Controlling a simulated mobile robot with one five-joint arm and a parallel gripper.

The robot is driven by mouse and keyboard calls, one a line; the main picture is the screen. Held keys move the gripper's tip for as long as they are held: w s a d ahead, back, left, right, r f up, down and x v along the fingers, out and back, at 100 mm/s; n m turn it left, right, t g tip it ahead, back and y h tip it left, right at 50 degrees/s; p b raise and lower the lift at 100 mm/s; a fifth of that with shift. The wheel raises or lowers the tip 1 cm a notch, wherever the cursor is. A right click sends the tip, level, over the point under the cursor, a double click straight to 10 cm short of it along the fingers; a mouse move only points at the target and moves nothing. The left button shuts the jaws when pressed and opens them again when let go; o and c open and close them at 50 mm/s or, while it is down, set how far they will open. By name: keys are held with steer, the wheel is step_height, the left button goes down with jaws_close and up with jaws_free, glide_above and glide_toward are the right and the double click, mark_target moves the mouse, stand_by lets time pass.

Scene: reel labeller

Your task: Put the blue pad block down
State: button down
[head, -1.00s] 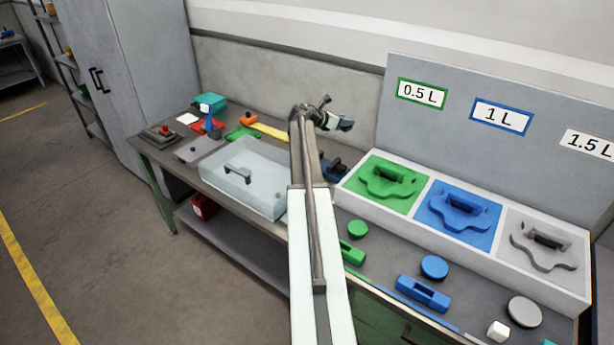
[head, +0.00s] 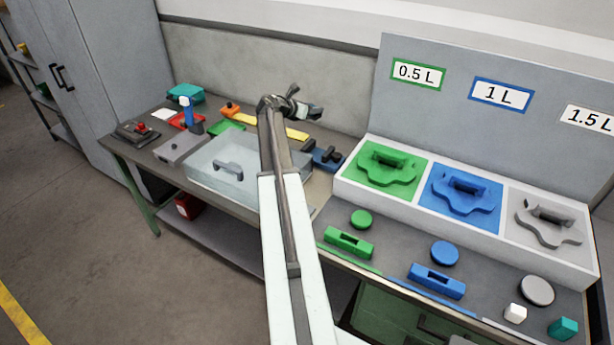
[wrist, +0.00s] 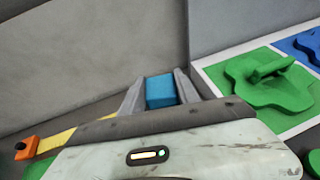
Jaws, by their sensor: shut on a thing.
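My gripper (head: 316,112) is above the back part of the bench, near the wall. The wrist view shows my gripper (wrist: 160,92) shut on the blue pad block (wrist: 160,91), which sits between the two grey fingers. Only part of the block's blue faces shows; its lower part is hidden behind the wrist housing. In the head view I cannot make out the block at the gripper. How far it is above the bench I cannot tell.
A dark blue piece with a black knob (head: 325,157) lies below my gripper on the bench. A clear-lidded box (head: 235,170) stands left of it. The white tray (head: 435,214) with green, blue and grey shapes stands right. An orange-ended yellow bar (head: 292,132) lies behind.

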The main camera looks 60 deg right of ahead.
mark_target(319, 186)
steer(key=s+a+f+n+t+b, duration=0.1)
steer(key=s+a+f+b, duration=0.35)
steer(key=f+b, duration=0.3)
steer(key=s+a+f+n+t+b, duration=0.1)
steer(key=s+a+f+t+b, duration=0.1)
steer(key=s+a+f+b, duration=0.5)
steer(key=w+f+b, duration=0.1)
steer(key=f+b, duration=0.2)
steer(key=f, duration=0.1)
steer(key=w+d+f+b, duration=0.1)
steer(key=f+b, duration=0.2)
steer(key=f, duration=0.1)
steer(key=w+d+f+b, duration=0.1)
steer(key=f+b, duration=0.2)
steer(key=shift+d+f, duration=0.2)
steer(key=shift+f, duration=0.2)
steer(key=c, duration=0.9)
jaws_free()
steer(key=shift+r, duration=0.1)
steer(key=shift+r, duration=0.15)
steer(key=shift+a+r+p, duration=0.25)
steer(key=shift+a+p, duration=0.05)
steer(key=shift+p, duration=0.05)
steer(key=p+v, duration=0.4)
steer(key=v, duration=0.7)
steer(key=shift+w+a+f, duration=0.1)
steer(key=shift+a+f, duration=0.05)
steer(key=shift+a, duration=0.15)
